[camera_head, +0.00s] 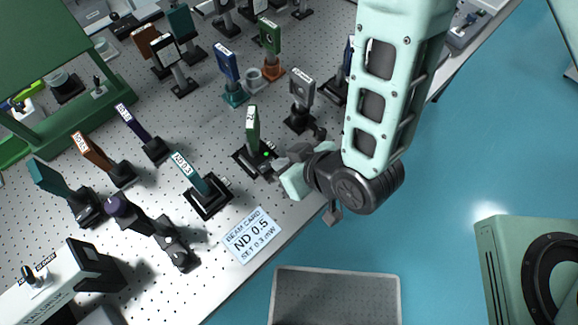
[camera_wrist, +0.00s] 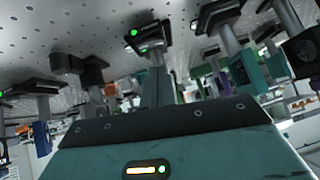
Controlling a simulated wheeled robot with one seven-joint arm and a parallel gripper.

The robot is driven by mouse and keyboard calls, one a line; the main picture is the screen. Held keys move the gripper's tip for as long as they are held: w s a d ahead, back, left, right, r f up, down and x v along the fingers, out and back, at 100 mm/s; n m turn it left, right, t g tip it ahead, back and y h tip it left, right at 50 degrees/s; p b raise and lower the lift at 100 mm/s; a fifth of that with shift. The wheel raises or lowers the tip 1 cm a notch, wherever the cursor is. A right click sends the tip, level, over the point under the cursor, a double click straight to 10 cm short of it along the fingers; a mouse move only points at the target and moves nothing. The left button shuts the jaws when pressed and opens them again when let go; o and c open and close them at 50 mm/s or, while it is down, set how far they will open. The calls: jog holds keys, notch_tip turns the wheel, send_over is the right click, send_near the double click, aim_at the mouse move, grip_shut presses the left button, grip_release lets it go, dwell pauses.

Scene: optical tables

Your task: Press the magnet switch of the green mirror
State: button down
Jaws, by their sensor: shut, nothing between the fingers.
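The green mirror (camera_head: 253,128) stands upright on a dark square magnetic base (camera_head: 254,160) near the table's front edge. A small green light glows on that base. My gripper (camera_head: 279,164) is shut and empty, its tip right beside the base on its right side. I cannot tell whether it touches the switch. In the wrist view, which looks upside down, the shut fingers (camera_wrist: 156,62) point at a dark base with green lights (camera_wrist: 146,36). The switch itself is too small to make out.
A teal ND 0.5 plate (camera_head: 189,172) on its own base stands to the left. A grey mount (camera_head: 301,95) stands close behind my gripper on the right. A beam card (camera_head: 252,235) lies at the front edge. Several other optics crowd the perforated table (camera_head: 225,140).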

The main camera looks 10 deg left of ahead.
aim_at(254, 160)
jog(key=p+x, duration=0.1)
jog(key=x, duration=0.5)
jog(key=shift+w+a+f+p, duration=0.15)
jog(key=shift+f+p, duration=0.1)
jog(key=shift+p, duration=0.15)
